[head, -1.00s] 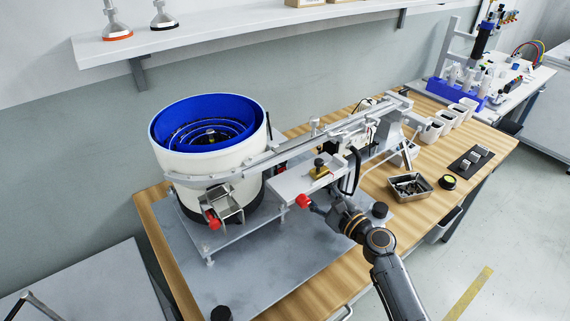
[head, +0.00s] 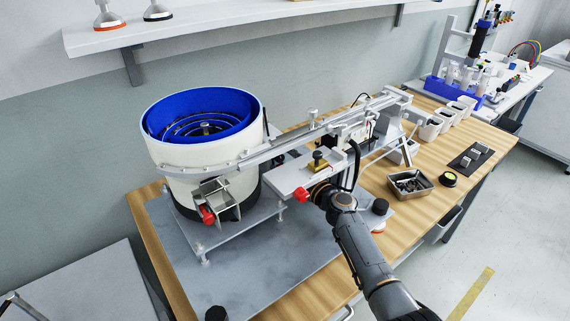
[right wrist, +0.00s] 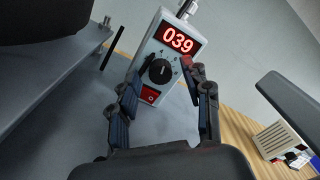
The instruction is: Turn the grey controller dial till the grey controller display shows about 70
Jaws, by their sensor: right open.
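The grey controller (right wrist: 170,50) stands in the upper middle of the right wrist view, tilted in the picture. Its display (right wrist: 178,40) shows red digits reading 039. The black dial (right wrist: 160,71) sits below the display, with a red switch (right wrist: 150,95) under it. My right gripper (right wrist: 165,76) is open, with one finger on each side of the dial in the picture. I cannot tell whether the fingers touch it. In the head view my right gripper (head: 317,193) is beside the feeder platform, and I cannot make out the controller there. My left gripper is not in view.
The white bowl feeder (head: 205,175) with a blue inside stands left on a grey plate (head: 265,262). Its metal track (head: 290,137) runs above my right gripper. A red knob (head: 301,194) is close to the gripper. A metal parts tray (head: 410,184) lies to the right.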

